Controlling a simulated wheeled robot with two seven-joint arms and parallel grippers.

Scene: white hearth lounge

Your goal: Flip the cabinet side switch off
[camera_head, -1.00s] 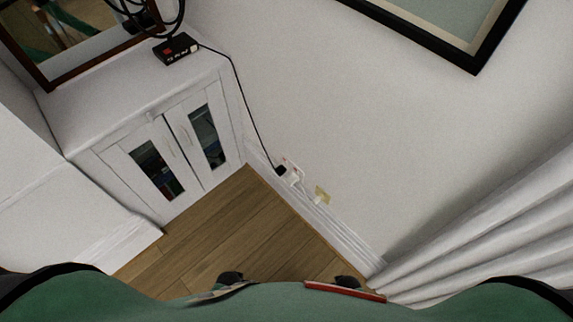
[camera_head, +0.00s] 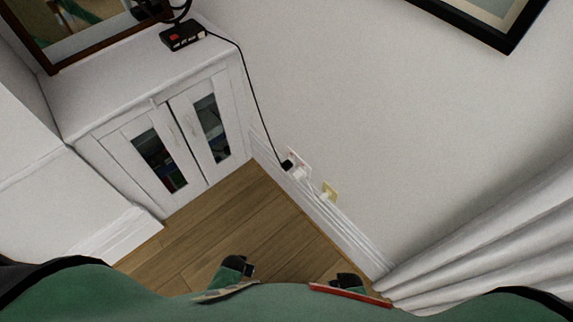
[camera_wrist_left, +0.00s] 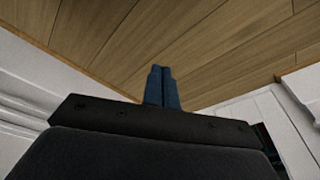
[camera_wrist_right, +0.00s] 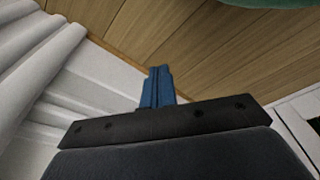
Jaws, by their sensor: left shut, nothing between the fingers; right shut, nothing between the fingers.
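A white wall socket (camera_head: 299,160) with a black plug (camera_head: 287,165) is low on the wall beside the white cabinet (camera_head: 140,85). A second, yellowish wall plate (camera_head: 329,191) is to its right. The switches are too small for me to read their position. My left gripper (camera_head: 248,269) and right gripper (camera_head: 349,281) show partly, above the floor near my body, apart from both plates. Their blue fingers are together and empty in the left wrist view (camera_wrist_left: 162,86) and the right wrist view (camera_wrist_right: 158,86).
A black box with a red part (camera_head: 183,36) stands on the cabinet, and its cable (camera_head: 257,108) runs down to the plug. A white curtain (camera_head: 490,225) hangs at the right. A framed picture (camera_head: 505,45) is on the wall. The wooden floor (camera_head: 215,220) is clear.

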